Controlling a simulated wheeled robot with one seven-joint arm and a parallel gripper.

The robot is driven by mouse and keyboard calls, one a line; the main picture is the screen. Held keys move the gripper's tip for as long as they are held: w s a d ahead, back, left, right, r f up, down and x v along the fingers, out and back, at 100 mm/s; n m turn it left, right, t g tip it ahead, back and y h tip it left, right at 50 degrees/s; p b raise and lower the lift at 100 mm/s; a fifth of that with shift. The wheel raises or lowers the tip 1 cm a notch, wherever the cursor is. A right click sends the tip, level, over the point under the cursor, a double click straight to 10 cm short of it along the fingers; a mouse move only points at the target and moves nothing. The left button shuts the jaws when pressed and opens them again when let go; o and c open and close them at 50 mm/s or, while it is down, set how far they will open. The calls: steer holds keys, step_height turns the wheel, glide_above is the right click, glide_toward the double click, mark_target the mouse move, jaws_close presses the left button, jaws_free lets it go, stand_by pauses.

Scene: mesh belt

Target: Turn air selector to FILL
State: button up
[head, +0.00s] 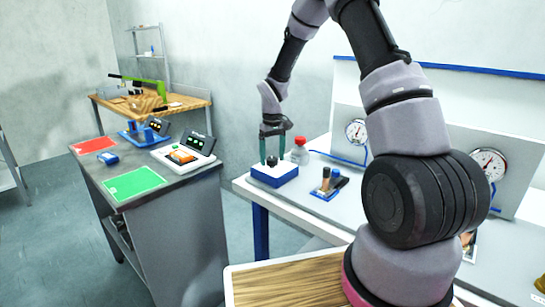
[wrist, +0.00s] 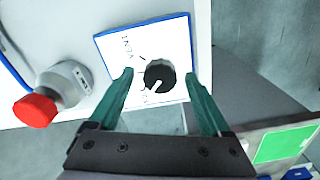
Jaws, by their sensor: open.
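The air selector is a black round knob (wrist: 160,74) on a white-topped box with blue edges (wrist: 118,42). A white pointer mark on the knob points to the lower left in the wrist view. Lettering on the plate is rotated and hard to read; a label near the knob's lower side is partly hidden. In the head view the selector box (head: 273,178) sits at the near left end of the white bench. My gripper (wrist: 159,75) is open, its green fingers on either side of the knob, with gaps visible. It also shows in the head view (head: 272,160), pointing down over the box.
A grey bottle with a red cap (wrist: 36,110) stands left of the selector in the wrist view. A holder with markers (head: 329,184) and two gauges (head: 489,163) are farther along the bench. A grey cabinet with green mat (head: 133,183) stands left, across a gap.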

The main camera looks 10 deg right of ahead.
steer(key=shift+r, duration=0.1)
step_height(320, 180, up, 11)
steer(key=shift+f, duration=0.2)
steer(key=shift+r, duration=0.1)
step_height(320, 180, up, 10)
steer(key=m+t, duration=0.2)
glide_above(273, 159)
steer(key=s+d, duration=0.2)
steer(key=s, duration=0.4)
steer(key=s+d+r+m+t, duration=0.1)
steer(key=s+d+r+m, duration=0.1)
steer(key=s+r, duration=0.55)
steer(key=s+d+r+m+t+y, duration=0.1)
steer(key=s+r+m+t+y, duration=0.1)
steer(key=s, duration=1.4)
steer(key=shift+s+d+r+m+t, duration=0.15)
steer(key=shift+r+m+t, duration=0.45)
steer(key=shift+m+t, duration=0.45)
stand_by(2.4)
